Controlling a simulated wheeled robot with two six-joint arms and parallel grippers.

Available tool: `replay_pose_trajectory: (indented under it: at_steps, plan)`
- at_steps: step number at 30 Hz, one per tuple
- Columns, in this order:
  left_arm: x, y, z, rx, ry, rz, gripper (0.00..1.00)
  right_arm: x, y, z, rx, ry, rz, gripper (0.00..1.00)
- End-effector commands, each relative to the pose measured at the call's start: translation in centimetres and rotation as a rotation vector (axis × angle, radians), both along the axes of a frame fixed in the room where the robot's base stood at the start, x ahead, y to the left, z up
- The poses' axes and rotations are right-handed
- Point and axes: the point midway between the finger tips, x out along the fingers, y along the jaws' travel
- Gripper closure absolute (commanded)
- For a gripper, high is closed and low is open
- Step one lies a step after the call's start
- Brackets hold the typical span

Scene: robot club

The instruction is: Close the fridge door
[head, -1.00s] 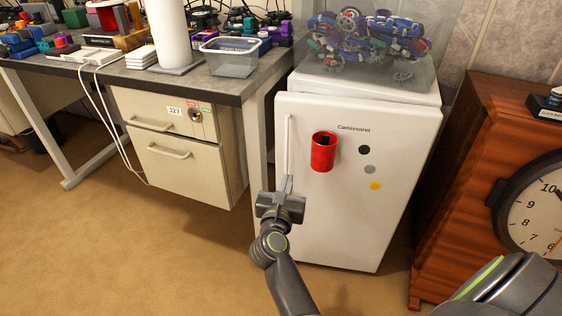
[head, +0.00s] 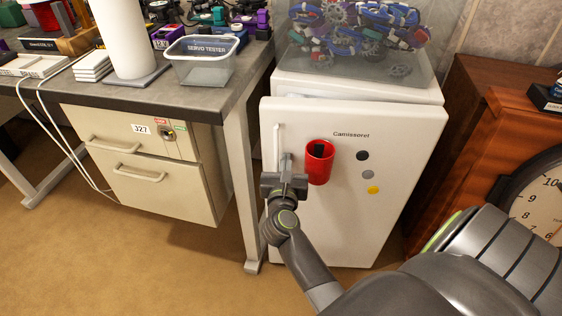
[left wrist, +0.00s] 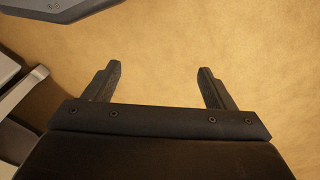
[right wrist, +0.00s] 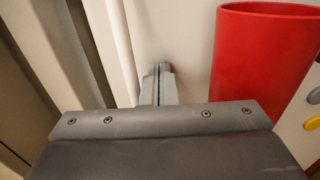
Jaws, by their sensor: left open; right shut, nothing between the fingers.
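The white fridge door (head: 330,225) has a white vertical handle (head: 277,147) near its left edge and a red cup (head: 319,162) on its front. The door stands slightly proud of the fridge body (head: 425,93), with a narrow gap along the top, so it looks a little ajar. My right gripper (head: 286,160) is shut and empty. Its fingertips are at the door front, between handle and cup; in the right wrist view the shut fingers (right wrist: 160,72) point at the door, and I cannot tell whether they touch. My left gripper (left wrist: 155,72) is open and empty above the floor.
A desk (head: 200,88) with a drawer cabinet (head: 150,180) stands left of the fridge. A wooden clock cabinet (head: 455,150) stands close on the right. A clear case (head: 350,65) with robot models sits on the fridge. Carpet (head: 130,270) is free at front left.

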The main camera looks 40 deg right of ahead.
Motion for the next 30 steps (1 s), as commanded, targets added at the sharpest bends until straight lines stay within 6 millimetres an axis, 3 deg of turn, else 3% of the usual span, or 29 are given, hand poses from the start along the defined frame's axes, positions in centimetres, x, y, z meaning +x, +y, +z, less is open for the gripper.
replay_pose_trajectory:
  at_steps: [9,21,30]
  plan:
    - [-0.3,0.0,-0.3,-0.001,0.009,0.002,0.22,0.2,-0.1,0.0,-0.001,-0.001,-0.004,1.00]
    - [1.0,-0.5,0.8,-0.024,-0.061,0.001,0.22,4.8,-3.5,-0.2,-0.003,0.000,-0.153,1.00]
    - [0.6,-0.3,1.5,-0.025,-0.072,-0.002,0.22,5.8,-4.5,0.3,-0.006,-0.005,-0.192,1.00]
